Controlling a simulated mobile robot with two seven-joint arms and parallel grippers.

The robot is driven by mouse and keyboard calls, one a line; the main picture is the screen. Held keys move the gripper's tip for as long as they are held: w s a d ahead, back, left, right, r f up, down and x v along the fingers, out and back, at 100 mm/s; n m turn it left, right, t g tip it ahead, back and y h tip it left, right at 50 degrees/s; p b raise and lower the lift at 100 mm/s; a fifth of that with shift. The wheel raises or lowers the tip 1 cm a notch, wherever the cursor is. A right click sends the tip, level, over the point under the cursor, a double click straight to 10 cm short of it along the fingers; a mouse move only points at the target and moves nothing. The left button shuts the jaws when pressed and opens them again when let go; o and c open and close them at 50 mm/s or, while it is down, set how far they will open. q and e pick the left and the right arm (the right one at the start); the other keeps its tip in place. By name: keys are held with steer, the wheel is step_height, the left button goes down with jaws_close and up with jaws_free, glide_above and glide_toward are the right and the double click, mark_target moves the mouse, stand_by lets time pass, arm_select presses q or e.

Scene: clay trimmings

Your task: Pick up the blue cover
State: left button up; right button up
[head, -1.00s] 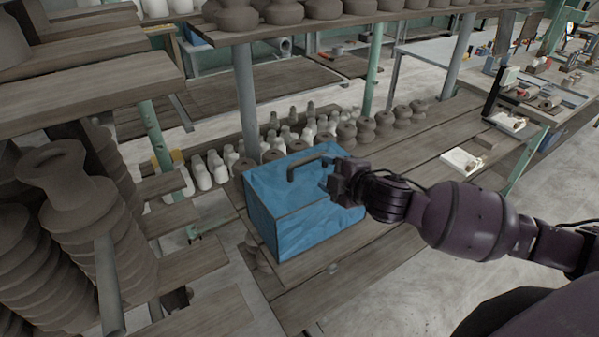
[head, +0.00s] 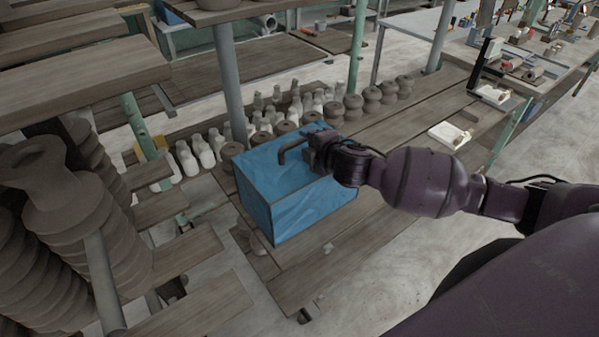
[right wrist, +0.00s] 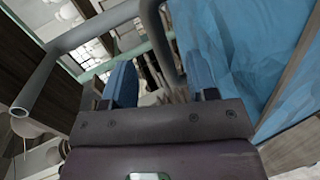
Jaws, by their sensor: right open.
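The blue cover (head: 300,200) is a box-shaped blue piece with a dark handle (head: 296,148) on its top. It sits on the wooden shelf boards in the middle of the head view. Its blue side fills the right of the right wrist view (right wrist: 240,50). My right gripper (head: 312,150) is at the handle's right end, over the top of the cover. In the right wrist view its two fingers (right wrist: 165,90) are apart, and the dark handle bar (right wrist: 160,40) shows just beyond and between them. I cannot tell whether they touch it. My left gripper is not in view.
Several white bottles and dark clay pots (head: 352,107) stand behind the cover. Stacked clay pieces (head: 75,225) stand at the left. A grey post (head: 226,80) rises just behind the cover. The boards (head: 390,150) right of the cover are mostly clear.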

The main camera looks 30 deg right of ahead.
mark_target(301, 143)
steer(key=shift+p+x, duration=0.3)
steer(key=shift+x, duration=1.9)
steer(key=shift+s+a+f, duration=0.1)
steer(key=shift+a+f, duration=0.05)
steer(key=shift+f, duration=0.05)
jaws_close()
